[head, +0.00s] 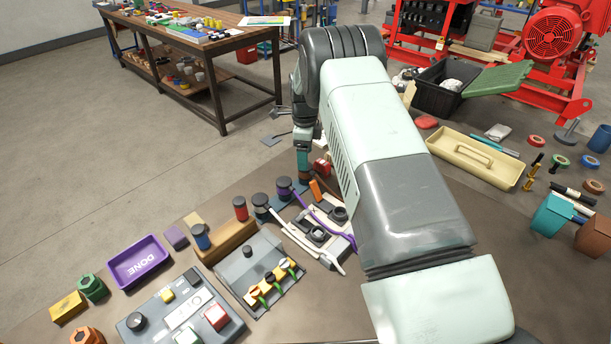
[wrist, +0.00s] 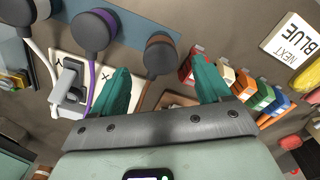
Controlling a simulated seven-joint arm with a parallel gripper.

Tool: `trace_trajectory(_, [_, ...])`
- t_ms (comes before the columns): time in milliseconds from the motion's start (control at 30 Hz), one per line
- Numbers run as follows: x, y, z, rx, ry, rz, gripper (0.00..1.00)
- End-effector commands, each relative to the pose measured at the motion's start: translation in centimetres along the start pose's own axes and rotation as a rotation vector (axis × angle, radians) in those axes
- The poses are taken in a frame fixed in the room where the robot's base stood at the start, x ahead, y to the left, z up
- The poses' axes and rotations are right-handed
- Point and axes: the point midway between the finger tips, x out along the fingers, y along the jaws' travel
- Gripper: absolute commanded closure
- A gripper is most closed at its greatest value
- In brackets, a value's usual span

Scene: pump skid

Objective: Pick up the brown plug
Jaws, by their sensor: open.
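In the wrist view the brown plug (wrist: 160,54) has a dark round top, a brown band and a brown cable. My gripper is open, and I see nothing held. I cannot tell whether a finger touches the plug. In the head view my gripper (head: 303,163) points down at the far side of the mat, and my arm hides much of the area around it.
The purple-cabled plug (wrist: 94,32) and the white-cabled plug (wrist: 28,10) stand left of the brown one. A socket plate (wrist: 68,68) marked X and Y lies nearby. Several coloured blocks (wrist: 245,85) sit to the right. A purple DONE tray (head: 139,262) is at left.

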Motion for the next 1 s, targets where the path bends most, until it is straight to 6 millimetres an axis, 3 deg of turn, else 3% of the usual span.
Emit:
trace_trajectory(400, [5.0, 0.0, -0.5, -0.002, 0.001, 0.0, 0.23])
trace_trajectory(633, [5.1, -0.1, -0.5, -0.001, 0.0, -0.001, 0.23])
trace_trajectory(1000, [5.1, 0.0, -0.4, -0.002, 0.0, -0.001, 0.8])
